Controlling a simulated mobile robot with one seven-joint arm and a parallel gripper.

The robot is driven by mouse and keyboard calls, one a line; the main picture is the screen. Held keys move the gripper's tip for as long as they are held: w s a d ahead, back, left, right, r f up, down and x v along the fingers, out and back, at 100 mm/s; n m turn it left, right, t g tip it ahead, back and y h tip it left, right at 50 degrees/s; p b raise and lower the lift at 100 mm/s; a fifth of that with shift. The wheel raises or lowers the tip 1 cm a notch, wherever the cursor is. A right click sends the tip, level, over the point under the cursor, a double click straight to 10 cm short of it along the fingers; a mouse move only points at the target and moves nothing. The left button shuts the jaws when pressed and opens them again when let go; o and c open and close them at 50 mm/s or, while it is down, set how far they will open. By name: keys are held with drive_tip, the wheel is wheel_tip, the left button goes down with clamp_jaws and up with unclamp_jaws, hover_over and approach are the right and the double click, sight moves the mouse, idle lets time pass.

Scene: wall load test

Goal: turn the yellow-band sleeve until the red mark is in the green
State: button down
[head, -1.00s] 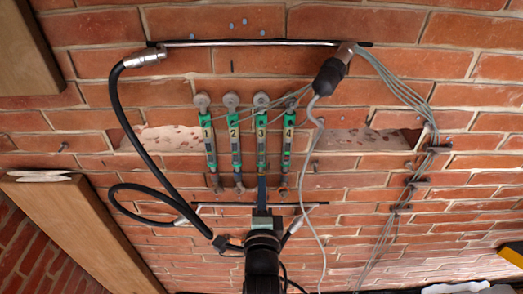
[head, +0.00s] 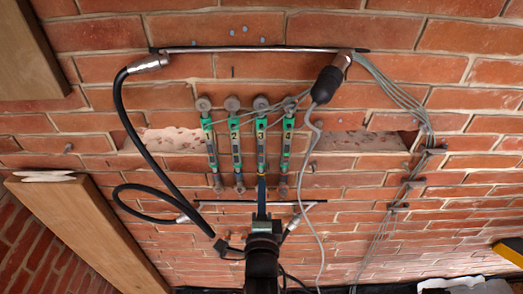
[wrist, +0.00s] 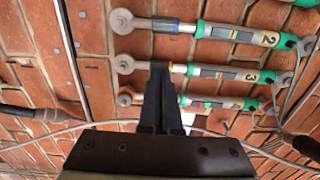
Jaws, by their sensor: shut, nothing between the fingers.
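Four green-ended gauges hang side by side on the brick wall. Gauge 3 (head: 262,145) carries the yellow-band sleeve (head: 261,168) near its lower end. In the head view my gripper (head: 261,183) reaches up to the sleeve from below. The coloured window of gauge 3 is too small to read the red mark against the green.
A black hose (head: 130,125) loops at left. A grey cable (head: 312,180) hangs right of the gauges. A wooden beam (head: 90,235) stands at lower left.

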drive_tip(key=shift+s+r+p, duration=0.2)
drive_tip(key=shift+r+p, duration=0.05)
drive_tip(key=shift+p, duration=0.85)
drive_tip(key=s+p, duration=0.6)
drive_tip(key=p, duration=0.1)
drive_tip(key=shift+s+f, duration=0.25)
drive_tip(key=shift+s, duration=0.05)
